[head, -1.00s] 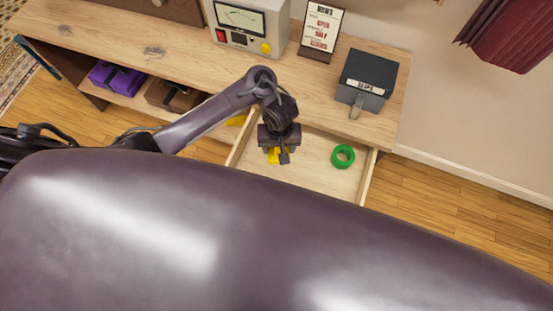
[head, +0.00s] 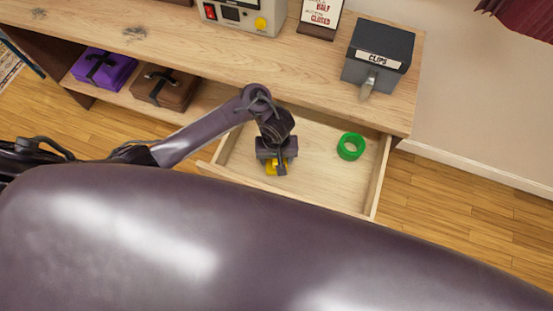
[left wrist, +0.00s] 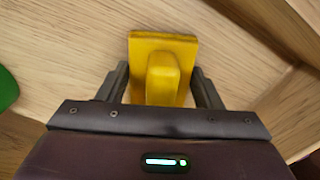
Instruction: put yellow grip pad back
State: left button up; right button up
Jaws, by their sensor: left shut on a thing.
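The yellow grip pad (left wrist: 163,70) is a flat yellow plate with a raised block on it. In the left wrist view it sits between the two fingers of my left gripper (left wrist: 163,88), which is shut on it. In the head view the yellow pad (head: 271,168) shows partly under my left gripper (head: 278,167), over the left part of the open drawer (head: 318,180). Whether the pad touches the drawer floor, I cannot tell. My right gripper is not in view.
A green ring (head: 350,146) lies in the drawer's right part. On the bench top (head: 200,42) stand a dark CLIPS box (head: 377,55), a sign (head: 321,14) and a grey device (head: 243,14). Purple (head: 103,68) and brown (head: 165,87) bundles lie on the lower shelf.

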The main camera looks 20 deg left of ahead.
pick_arm(q)
jog(key=shift+f, duration=0.1)
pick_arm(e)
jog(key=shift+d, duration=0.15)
pick_arm(q)
jog(key=o, duration=1)
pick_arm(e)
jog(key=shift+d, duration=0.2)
pick_arm(q)
notch_tip(320, 180, up, 11)
jog(key=p, duration=0.9)
jog(key=shift+r, duration=0.2)
jog(key=shift+r+p, duration=0.5)
jog(key=shift+p, duration=0.05)
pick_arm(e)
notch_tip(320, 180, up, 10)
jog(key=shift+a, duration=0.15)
